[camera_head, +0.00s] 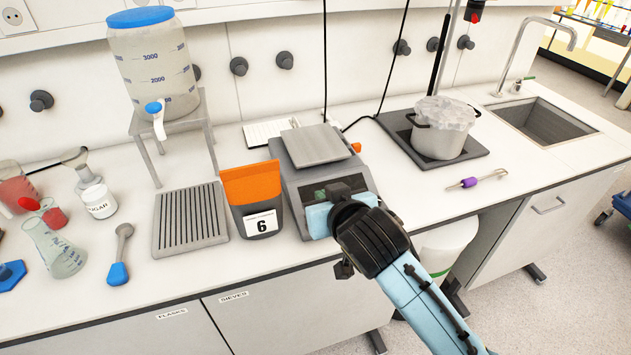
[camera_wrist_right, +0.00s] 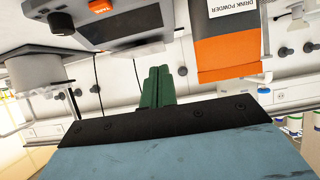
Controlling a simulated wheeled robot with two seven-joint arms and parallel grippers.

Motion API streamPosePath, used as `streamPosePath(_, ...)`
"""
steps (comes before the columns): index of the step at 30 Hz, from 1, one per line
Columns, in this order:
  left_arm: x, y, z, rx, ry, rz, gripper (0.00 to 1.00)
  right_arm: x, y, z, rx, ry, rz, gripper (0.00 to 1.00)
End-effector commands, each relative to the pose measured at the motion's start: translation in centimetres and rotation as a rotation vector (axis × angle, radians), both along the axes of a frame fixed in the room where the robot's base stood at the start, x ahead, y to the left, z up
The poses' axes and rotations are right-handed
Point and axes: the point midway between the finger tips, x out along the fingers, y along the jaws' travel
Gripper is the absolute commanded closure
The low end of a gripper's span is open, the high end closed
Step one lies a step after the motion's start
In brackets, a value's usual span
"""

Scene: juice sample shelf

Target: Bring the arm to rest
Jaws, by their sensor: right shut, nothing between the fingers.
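My right arm reaches in from the lower right in the head view, with its light-blue gripper body (camera_head: 322,218) in front of the balance. In the right wrist view the green fingers of my right gripper (camera_wrist_right: 157,86) are together, with nothing held between them. In the head view the fingertips are hidden behind the wrist. The grey balance (camera_head: 316,149) stands on the bench and also shows at the top of the wrist view (camera_wrist_right: 125,20). My left gripper is not in view.
An orange-topped pouch marked 6 (camera_head: 253,200) stands just left of the gripper. A ribbed grey tray (camera_head: 190,219), glassware and a dispenser tank (camera_head: 152,65) are further left. A pot (camera_head: 441,137) on a hotplate and a purple-handled tool (camera_head: 470,183) are right.

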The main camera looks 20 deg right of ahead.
Motion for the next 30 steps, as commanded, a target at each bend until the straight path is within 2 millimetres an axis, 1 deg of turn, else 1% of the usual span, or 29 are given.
streamPosePath(5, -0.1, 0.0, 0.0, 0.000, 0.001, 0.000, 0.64, -0.2, -0.1, -0.3, 0.000, 0.009, 0.000, 1.00)
streamPosePath(8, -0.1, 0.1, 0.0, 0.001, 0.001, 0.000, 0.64, -1.7, -0.6, -2.0, -0.007, 0.069, -0.001, 1.00)
streamPosePath(11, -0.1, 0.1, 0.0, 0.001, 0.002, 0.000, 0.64, -5.1, -1.6, -5.2, -0.025, 0.196, 0.002, 1.00)
streamPosePath(13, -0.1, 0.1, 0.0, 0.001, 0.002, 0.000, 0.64, -8.3, -2.5, -7.7, -0.040, 0.304, 0.011, 1.00)
streamPosePath(15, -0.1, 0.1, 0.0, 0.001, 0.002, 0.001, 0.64, -11.5, -3.3, -9.7, -0.056, 0.405, 0.025, 1.00)
streamPosePath(16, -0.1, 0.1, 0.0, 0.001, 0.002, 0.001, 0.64, -12.7, -3.6, -10.3, -0.062, 0.443, 0.031, 1.00)
streamPosePath(18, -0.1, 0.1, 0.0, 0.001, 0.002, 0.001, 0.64, -15.3, -4.2, -11.6, -0.073, 0.522, 0.047, 1.00)
streamPosePath(21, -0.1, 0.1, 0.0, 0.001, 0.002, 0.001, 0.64, -18.8, -4.9, -13.0, -0.086, 0.623, 0.071, 1.00)
streamPosePath(27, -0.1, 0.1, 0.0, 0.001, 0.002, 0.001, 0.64, -25.1, -6.0, -14.6, -0.104, 0.796, 0.125, 1.00)
streamPosePath(28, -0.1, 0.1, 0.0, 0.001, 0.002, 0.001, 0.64, -25.4, -6.0, -15.1, -0.106, 0.809, 0.131, 1.00)
streamPosePath(30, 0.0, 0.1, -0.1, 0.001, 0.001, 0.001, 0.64, -24.6, -5.8, -17.1, -0.107, 0.810, 0.131, 1.00)
